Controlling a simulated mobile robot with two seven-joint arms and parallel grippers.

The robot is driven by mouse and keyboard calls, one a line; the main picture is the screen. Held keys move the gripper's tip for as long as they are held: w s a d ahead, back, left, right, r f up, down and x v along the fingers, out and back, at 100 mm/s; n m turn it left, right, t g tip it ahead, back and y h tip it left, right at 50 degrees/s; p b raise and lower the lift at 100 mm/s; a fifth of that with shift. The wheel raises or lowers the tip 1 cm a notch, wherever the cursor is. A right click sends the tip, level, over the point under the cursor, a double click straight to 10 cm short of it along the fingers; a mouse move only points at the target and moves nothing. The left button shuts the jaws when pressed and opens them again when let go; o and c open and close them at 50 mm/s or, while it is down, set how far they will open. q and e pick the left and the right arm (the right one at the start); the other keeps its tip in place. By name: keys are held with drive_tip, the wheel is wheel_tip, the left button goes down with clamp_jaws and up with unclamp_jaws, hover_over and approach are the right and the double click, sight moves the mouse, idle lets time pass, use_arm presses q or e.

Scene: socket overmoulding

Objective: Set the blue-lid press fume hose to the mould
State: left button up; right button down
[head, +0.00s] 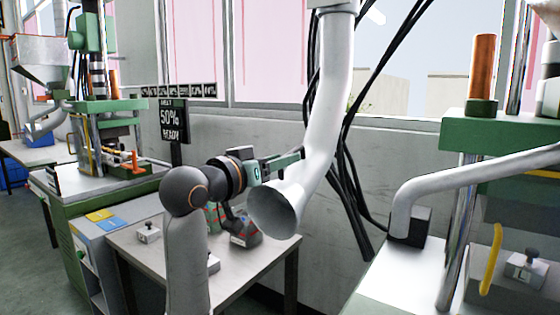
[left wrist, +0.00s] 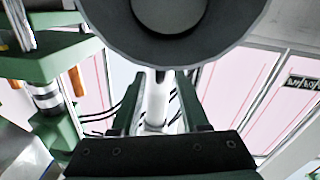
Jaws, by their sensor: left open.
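The fume hose (head: 327,110) is a pale pipe hanging from the top of the head view, with a flared grey hood (head: 275,208) at its lower end. My left gripper (head: 292,160) is at the pipe just above the hood. In the left wrist view its open fingers (left wrist: 155,100) stand either side of the pipe (left wrist: 156,108), with gaps visible; the hood (left wrist: 170,40) fills the top. A green press (head: 110,125) stands at the left and another (head: 500,140) at the right. I cannot tell which has the blue lid, nor make out the mould clearly. My right gripper is out of view.
A grey table (head: 150,255) below the hood carries a small pale block (head: 148,235) and a dark tool-like thing (head: 243,228). A cabinet with blue (head: 113,223) and yellow panels is left of it. Black cables (head: 350,180) hang behind the pipe.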

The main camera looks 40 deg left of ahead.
use_arm(q)
drive_tip(key=shift+w, duration=0.1)
clamp_jaws()
idle(0.3)
idle(1.1)
